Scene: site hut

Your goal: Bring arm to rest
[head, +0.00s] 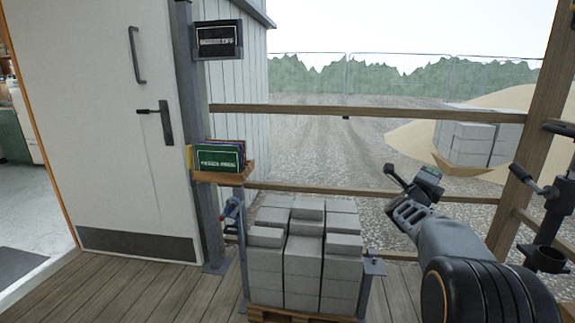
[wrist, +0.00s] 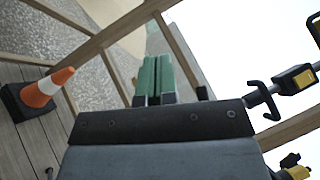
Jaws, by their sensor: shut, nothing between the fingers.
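My gripper (head: 427,177) is raised at the right of the head view, in front of the wooden railing and to the right of the stacked grey blocks. In the wrist view its two green fingers (wrist: 156,76) lie side by side, shut, with nothing between them. My arm reaches up from the lower right of the head view. The gripper appears to touch nothing.
Grey blocks (head: 303,260) stand on a pallet by the railing (head: 370,113). A small shelf (head: 222,177) holds folders beside the white door (head: 95,110). An orange and white cone (wrist: 50,86) shows in the wrist view. The plank floor (head: 130,290) at left is clear.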

